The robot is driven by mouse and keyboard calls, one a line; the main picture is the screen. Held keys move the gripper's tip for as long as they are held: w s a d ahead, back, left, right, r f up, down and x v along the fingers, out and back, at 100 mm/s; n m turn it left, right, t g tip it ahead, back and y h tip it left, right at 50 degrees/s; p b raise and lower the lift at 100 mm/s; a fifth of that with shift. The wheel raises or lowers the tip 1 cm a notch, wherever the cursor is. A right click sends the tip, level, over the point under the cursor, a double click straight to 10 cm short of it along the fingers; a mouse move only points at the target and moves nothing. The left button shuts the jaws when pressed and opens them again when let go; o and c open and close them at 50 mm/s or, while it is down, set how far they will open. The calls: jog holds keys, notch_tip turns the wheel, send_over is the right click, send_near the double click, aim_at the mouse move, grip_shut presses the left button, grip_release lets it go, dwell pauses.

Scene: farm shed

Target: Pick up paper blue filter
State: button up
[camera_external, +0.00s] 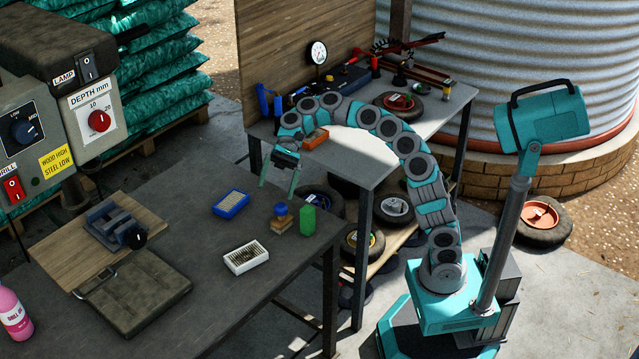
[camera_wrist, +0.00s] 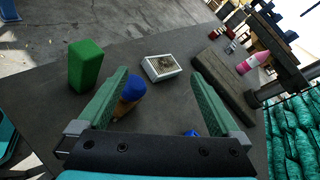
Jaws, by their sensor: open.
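The blue filter (camera_external: 231,204) is a blue frame with a pale pleated paper face. It lies flat on the dark workbench (camera_external: 200,275), near its far edge. My gripper (camera_external: 279,188) is open and empty, with its green fingers pointing down above the far edge of the bench, right of the blue filter in the picture. In the wrist view my gripper (camera_wrist: 160,76) has its fingers spread wide. Only a small blue piece, seemingly the filter's edge (camera_wrist: 191,133), shows above the gripper's dark palm; the rest is hidden.
A white-framed filter (camera_external: 246,258), a blue-topped wooden item (camera_external: 281,216) and a green block (camera_external: 308,220) stand close by on the bench. A vise (camera_external: 117,225), a dark flat pad (camera_external: 133,290) and a pink bottle (camera_external: 13,310) are further left. Bench between is clear.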

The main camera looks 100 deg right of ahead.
jog(key=w+d+f+m+t, duration=0.25)
jog(key=w+d+m, duration=0.2)
jog(key=d, duration=0.25)
jog(key=m+t+h+p, duration=0.1)
jog(key=m+h, duration=0.2)
jog(key=m, duration=0.2)
send_near(237, 194)
jog(key=x, duration=0.3)
jog(key=shift+s+a+f, duration=0.1)
jog(key=shift+a, duration=0.1)
jog(key=shift+f, duration=0.15)
jog(key=shift+x, duration=1.45)
jog(key=b+x, duration=0.1)
jog(key=x, duration=0.3)
jog(key=shift+w+a+f+b, duration=0.1)
jog(key=shift+w+b, duration=0.15)
jog(key=shift+b, duration=0.1)
jog(key=shift+w+a, duration=0.1)
jog(key=shift+a, duration=0.05)
jog(key=c, duration=1.2)
